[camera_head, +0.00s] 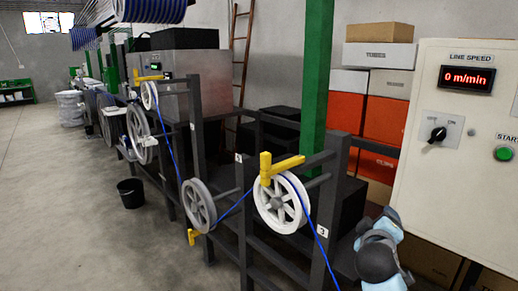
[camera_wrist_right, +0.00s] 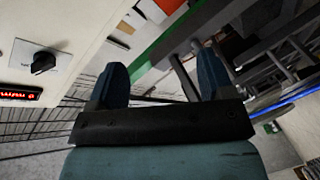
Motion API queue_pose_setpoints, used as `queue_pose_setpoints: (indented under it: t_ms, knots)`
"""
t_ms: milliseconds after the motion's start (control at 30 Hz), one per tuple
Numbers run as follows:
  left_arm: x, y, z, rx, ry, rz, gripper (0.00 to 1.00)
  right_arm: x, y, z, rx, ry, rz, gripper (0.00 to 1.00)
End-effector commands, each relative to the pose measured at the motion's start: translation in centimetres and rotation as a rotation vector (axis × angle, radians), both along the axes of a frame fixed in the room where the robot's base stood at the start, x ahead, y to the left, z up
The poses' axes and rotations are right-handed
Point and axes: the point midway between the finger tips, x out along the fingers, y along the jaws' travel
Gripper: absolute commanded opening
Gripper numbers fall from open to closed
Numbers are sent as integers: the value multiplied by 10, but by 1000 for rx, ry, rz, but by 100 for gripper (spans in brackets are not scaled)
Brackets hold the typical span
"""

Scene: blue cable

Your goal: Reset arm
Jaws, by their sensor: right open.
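My right arm (camera_head: 380,255) shows at the lower right of the head view, in front of the grey control panel; its fingertips cannot be made out there. In the right wrist view my right gripper (camera_wrist_right: 162,78) is open, its two dark blue fingers wide apart with nothing between them. The blue cable (camera_head: 171,145) runs over and under several pulleys in the head view and down to the bottom edge. It also shows in the right wrist view (camera_wrist_right: 282,103), right of the fingers and apart from them. My left gripper is not in view.
The control panel (camera_head: 460,150) has a display reading 0 m/min, a black knob (camera_head: 438,134) and a green start button (camera_head: 503,153). White pulleys (camera_head: 267,206) sit on a dark frame beside a green post (camera_head: 316,80). A black bucket (camera_head: 130,192) stands on open floor at left.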

Motion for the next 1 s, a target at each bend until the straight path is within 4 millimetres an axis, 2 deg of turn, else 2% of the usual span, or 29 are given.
queue_pose_setpoints:
  t_ms: [33,100,167,200,267,300,367,400,500,600,733,833,1000]
  knots:
    - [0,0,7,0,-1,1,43,-11,8,-37,41,37,57,74]
    - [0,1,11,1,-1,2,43,-27,20,-84,116,70,133,74]
    - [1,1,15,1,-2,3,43,-46,30,-122,189,98,190,74]
    - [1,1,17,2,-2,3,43,-61,37,-146,243,117,224,74]
    - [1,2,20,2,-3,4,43,-87,47,-181,328,146,268,74]
    - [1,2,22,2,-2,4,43,-105,54,-202,391,165,292,74]
    - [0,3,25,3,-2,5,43,-137,63,-232,488,194,321,74]
    - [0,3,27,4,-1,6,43,-159,68,-250,554,211,332,74]
    - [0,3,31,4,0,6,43,-212,79,-285,714,246,346,74]
    - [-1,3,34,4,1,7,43,-258,87,-307,847,270,337,74]
    - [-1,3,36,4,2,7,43,-296,92,-321,959,284,318,74]
    - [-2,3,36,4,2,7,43,-308,93,-325,998,287,310,74]
    - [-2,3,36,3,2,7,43,-309,94,-326,1005,285,309,74]
